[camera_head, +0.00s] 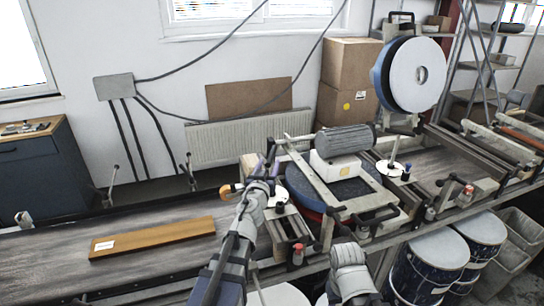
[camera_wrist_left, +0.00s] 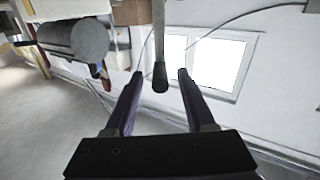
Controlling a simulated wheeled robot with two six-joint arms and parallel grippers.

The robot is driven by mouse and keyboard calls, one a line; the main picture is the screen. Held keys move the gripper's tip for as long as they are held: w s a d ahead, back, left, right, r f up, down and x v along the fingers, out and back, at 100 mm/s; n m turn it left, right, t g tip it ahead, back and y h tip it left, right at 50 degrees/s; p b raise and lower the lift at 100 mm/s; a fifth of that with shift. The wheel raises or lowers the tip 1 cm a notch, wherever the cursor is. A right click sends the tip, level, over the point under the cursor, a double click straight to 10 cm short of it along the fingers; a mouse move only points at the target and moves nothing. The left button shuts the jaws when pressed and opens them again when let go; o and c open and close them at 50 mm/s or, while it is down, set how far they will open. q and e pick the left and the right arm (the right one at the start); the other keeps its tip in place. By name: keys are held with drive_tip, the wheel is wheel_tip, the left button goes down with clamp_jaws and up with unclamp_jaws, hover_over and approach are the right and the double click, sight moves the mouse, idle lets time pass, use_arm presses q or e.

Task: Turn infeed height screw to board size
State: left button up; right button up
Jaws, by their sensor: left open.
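A brown wooden board (camera_head: 165,237) with a white label lies flat on the infeed conveyor, left of the lacquer machine. My left gripper (camera_head: 266,164) is at the machine's infeed side, above a pale round disc (camera_head: 281,208). In the left wrist view, its purple fingers (camera_wrist_left: 157,76) are open. A grey rod with a dark rounded tip (camera_wrist_left: 160,80) shows between them, apart from both. I cannot tell whether this rod belongs to the infeed height screw. My left arm partly hides the infeed side. My right wrist shows at the bottom, but its gripper cannot be made out.
The machine's grey roller motor (camera_head: 345,138) stands right of my left gripper. A similar disc with an upright rod (camera_head: 391,169) is on the outfeed side. Blue drums (camera_head: 430,268) stand below. The conveyor (camera_head: 50,262) is clear around the board.

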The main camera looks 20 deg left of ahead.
sight(272, 154)
use_arm(q)
drive_tip(key=w, duration=0.7)
drive_tip(key=shift+a, duration=0.25)
clamp_jaws()
idle(0.3)
